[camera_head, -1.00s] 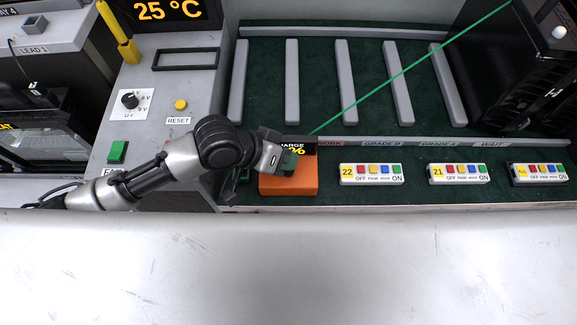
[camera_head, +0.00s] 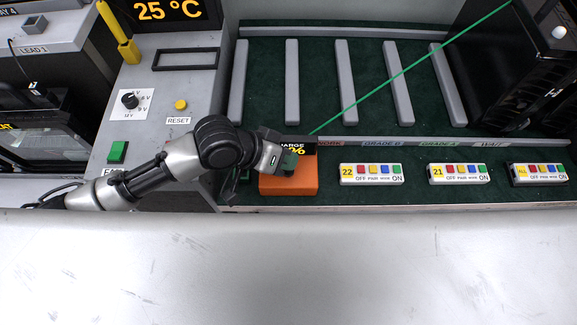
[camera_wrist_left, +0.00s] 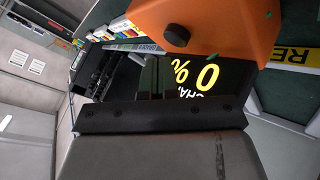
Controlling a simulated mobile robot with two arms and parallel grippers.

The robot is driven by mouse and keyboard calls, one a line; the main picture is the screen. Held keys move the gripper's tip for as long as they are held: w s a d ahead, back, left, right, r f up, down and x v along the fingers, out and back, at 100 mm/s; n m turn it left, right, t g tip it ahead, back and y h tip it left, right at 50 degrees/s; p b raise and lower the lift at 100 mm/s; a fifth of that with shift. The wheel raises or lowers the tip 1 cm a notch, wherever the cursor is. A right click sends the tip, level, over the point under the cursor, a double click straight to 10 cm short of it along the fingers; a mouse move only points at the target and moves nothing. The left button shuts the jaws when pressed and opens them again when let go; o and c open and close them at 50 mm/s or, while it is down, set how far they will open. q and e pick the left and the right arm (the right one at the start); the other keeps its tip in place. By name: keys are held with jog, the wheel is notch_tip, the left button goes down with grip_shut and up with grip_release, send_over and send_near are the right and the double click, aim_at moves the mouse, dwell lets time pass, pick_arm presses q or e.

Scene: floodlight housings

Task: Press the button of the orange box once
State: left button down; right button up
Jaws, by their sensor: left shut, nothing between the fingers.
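The orange box (camera_head: 290,187) sits at the front left of the green mat, and it also fills the top of the left wrist view (camera_wrist_left: 225,25). My left gripper (camera_head: 288,162) is shut and empty, over the back part of the box in the head view. Its dark fingers (camera_wrist_left: 155,78) point at the box in the left wrist view. A dark round part (camera_wrist_left: 177,35), which looks like the button, shows on the box just beyond the fingertips. I cannot tell whether they touch. The arm hides part of the box in the head view. My right gripper is not in view.
A black display (camera_wrist_left: 195,78) with yellow characters is beside the fingers. White remotes (camera_head: 371,174) with coloured buttons stand right of the box. A grey console (camera_head: 150,100) with a knob, a yellow button and a green button lies left. Grey bars divide the green mat (camera_head: 316,85).

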pick_arm(q)
jog(key=shift+f, duration=0.1)
jog(key=shift+s+f, duration=0.1)
jog(key=shift+f, duration=0.2)
jog(key=shift+s+f, duration=0.1)
